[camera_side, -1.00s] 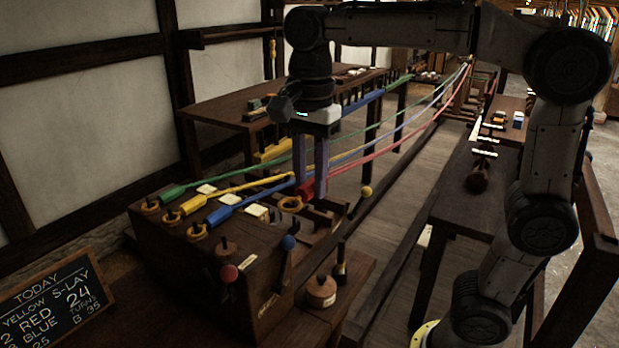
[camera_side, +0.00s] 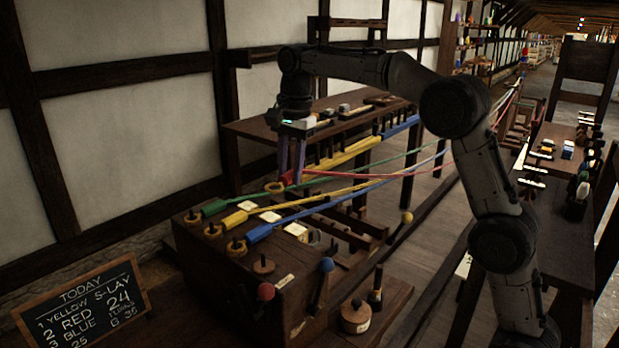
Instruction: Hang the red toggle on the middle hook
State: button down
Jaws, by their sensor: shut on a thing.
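My gripper (camera_side: 291,180) is shut on the red toggle (camera_side: 288,177) and holds it in the air above the back of the wooden hook box (camera_side: 225,268). A pale wooden ring (camera_side: 275,187) shows at the toggle's left end. The red rope (camera_side: 375,173) runs from it to the right. On the box, the green toggle (camera_side: 214,208), yellow toggle (camera_side: 234,218) and blue toggle (camera_side: 259,232) lie with their rings around pegs along the left edge. A bare peg (camera_side: 263,264) stands nearest the camera in that row. The fingers partly hide the red toggle.
A red-knobbed lever (camera_side: 265,291) and a blue-knobbed lever (camera_side: 327,265) stick up at the box's front. A chalkboard (camera_side: 82,308) stands at left. A long table (camera_side: 260,128) is behind, and a wooden spool (camera_side: 355,317) stands at front. Taut ropes cross right of the box.

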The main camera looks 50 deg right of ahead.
jog(key=w+d+f+m, duration=0.1)
jog(key=w+d+f, duration=0.2)
jog(key=d+f, duration=0.35)
jog(key=w+d+f+m, duration=0.1)
jog(key=w+d+f, duration=0.2)
jog(key=d+f, duration=0.3)
jog(key=shift+t, duration=0.4)
jog(key=shift+d+f, duration=0.2)
jog(key=shift+f, duration=0.7)
jog(key=shift+d+f, duration=0.2)
jog(key=shift+f, duration=0.7)
jog(key=shift+d+f, duration=0.2)
jog(key=shift+f, duration=0.7)
jog(key=shift+f, duration=0.25)
jog(key=c, duration=0.5)
grip_release()
jog(key=shift+c, duration=0.2)
notch_tip(320, 180, up, 8)
